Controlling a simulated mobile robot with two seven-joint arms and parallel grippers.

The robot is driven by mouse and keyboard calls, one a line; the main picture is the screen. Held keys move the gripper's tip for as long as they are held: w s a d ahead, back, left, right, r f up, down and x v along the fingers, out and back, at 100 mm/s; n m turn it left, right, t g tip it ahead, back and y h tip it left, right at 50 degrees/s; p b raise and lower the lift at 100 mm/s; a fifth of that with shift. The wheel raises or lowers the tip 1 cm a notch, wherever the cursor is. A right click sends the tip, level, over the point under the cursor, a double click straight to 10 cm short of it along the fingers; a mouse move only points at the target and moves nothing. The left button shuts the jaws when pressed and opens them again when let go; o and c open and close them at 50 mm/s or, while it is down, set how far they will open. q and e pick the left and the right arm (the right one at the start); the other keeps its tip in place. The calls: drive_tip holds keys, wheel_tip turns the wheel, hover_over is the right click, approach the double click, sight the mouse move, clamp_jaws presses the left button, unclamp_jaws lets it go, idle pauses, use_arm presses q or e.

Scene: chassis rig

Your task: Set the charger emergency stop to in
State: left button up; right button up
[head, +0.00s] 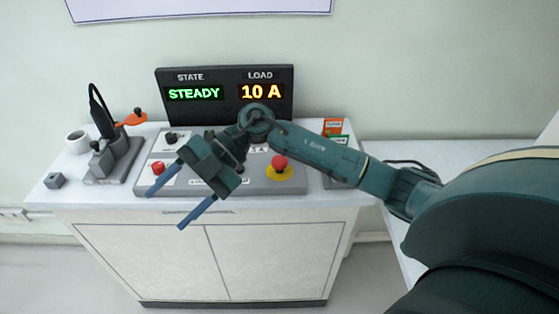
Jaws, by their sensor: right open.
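A red mushroom button (280,162) on a yellow collar, which looks like the emergency stop, sits at the right of the grey control panel (258,188). From here I cannot tell whether it is pressed in. My right gripper (166,209) is open and empty, with two blue fingers spread. It hangs in front of the panel's left part, to the left of the mushroom button and apart from it. My left gripper is not in view.
A display (225,92) behind the panel reads STATE STEADY, LOAD 10 A. A second red button (158,168) and a black knob (171,138) are on the panel's left. A charger-like stand (117,158), a white mug (77,142) and a grey block (55,181) stand farther left.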

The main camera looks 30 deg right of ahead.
drive_tip(key=w+d+m+t+h, duration=0.1)
drive_tip(key=w+d+h, duration=0.1)
drive_tip(key=d+h, duration=0.25)
drive_tip(key=w+d+m+h, duration=0.1)
drive_tip(key=w+d+h, duration=0.2)
drive_tip(key=d, duration=0.3)
wheel_tip(320, 180, up, 5)
drive_tip(key=m+t+h+b, duration=0.1)
drive_tip(key=m+h+b, duration=0.1)
drive_tip(key=m+h, duration=0.35)
hover_over(279, 159)
drive_tip(key=shift+n+h, duration=0.25)
drive_tip(key=shift+h, duration=0.05)
wheel_tip(279, 159, down, 12)
drive_tip(key=shift+s+f, duration=0.1)
drive_tip(key=shift+f, duration=0.15)
drive_tip(key=shift+c, duration=0.6)
